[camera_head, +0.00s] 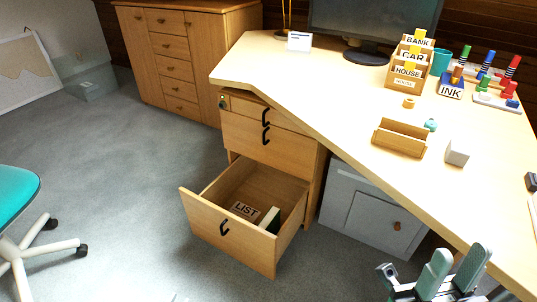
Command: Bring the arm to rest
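The rest of this arm is mostly cut off by the frame's lower edge. My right gripper is not seen. The desk drawer (228,232) at the bottom of the wooden pedestal stands pulled out. A block labelled LIST (245,210) and a pale and dark green item (270,218) lie in it.
The desk top (330,95) carries a monitor (375,25), labelled card holder (408,68), ink box (451,88), stamp rack (497,98), wooden tray (400,138) and white block (457,152). A grey cabinet (370,215) stands beneath. A teal chair (18,200) is left; the floor between is clear.

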